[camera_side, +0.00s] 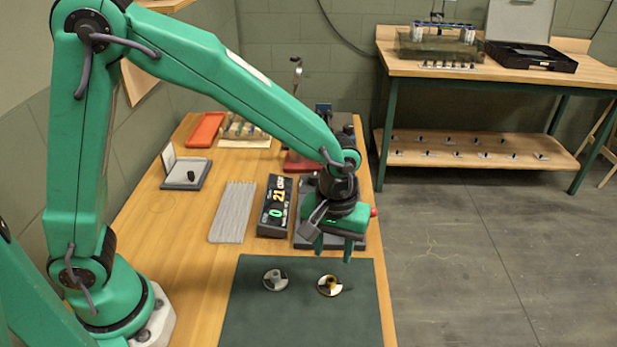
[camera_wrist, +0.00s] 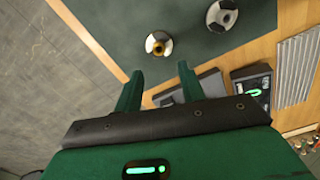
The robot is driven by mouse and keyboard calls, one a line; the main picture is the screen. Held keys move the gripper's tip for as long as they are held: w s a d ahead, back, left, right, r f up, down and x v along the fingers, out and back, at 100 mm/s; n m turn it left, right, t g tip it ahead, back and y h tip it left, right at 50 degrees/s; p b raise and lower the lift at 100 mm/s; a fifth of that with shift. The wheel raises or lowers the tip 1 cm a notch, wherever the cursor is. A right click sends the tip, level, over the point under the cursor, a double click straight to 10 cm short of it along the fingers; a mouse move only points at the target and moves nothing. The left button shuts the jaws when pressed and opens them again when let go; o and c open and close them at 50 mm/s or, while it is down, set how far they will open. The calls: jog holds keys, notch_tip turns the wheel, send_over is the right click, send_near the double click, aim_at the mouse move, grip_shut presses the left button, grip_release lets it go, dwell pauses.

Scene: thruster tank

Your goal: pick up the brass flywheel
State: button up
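The brass flywheel (camera_side: 329,286) lies on the dark green mat (camera_side: 300,325), with a gold hub and a black-and-white face. It also shows in the wrist view (camera_wrist: 158,44), beyond the fingertips. A grey steel-looking flywheel (camera_side: 275,279) lies to its left on the mat; in the wrist view it is at the upper right (camera_wrist: 222,15). My gripper (camera_side: 333,253) hangs above the bench near the mat's far edge, behind and above the brass flywheel. In the wrist view its two green fingers (camera_wrist: 160,82) are apart with nothing between them.
A black digital display box (camera_side: 275,206) and a ribbed grey plate (camera_side: 233,212) stand left of my gripper. A dark base (camera_side: 301,240) lies beneath it. The near mat is clear around the two flywheels. The bench's right edge drops to the floor.

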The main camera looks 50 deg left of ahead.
aim_at(330, 283)
jog(key=shift+f, duration=1.35)
jog(key=shift+f, duration=0.1)
jog(key=shift+s+d+f, duration=0.1)
jog(key=shift+d+f, duration=0.05)
jog(key=shift+f, duration=2.35)
grip_shut()
